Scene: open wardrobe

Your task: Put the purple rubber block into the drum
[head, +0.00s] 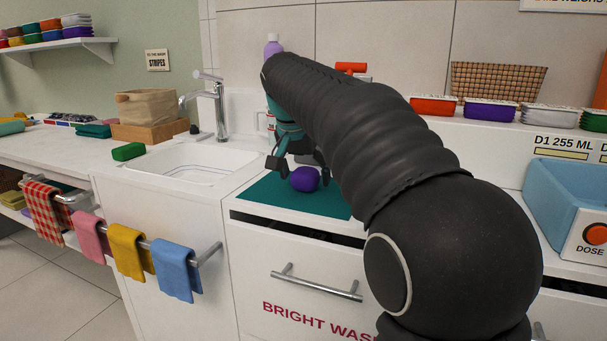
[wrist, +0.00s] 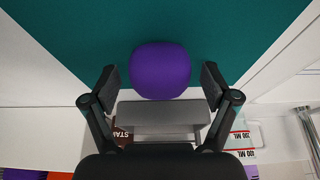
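A purple object with rounded sides (head: 305,180), which fits the purple rubber block, sits on the teal mat (head: 262,193) on the white counter. It also shows in the wrist view (wrist: 160,68), near the upper middle. My gripper (head: 297,165) is just above and behind it in the head view. In the wrist view my gripper (wrist: 160,75) is open, with one finger on each side of the block and a visible gap at both. The block looks ungripped. No drum can be made out in either view.
A sink (head: 190,163) with a tap (head: 219,110) lies left of the mat. A green block (head: 128,151) is on the counter beyond it. A blue box with a dose button (head: 560,190) stands at right. Cloths hang on a front rail (head: 208,254). My arm hides much of the middle.

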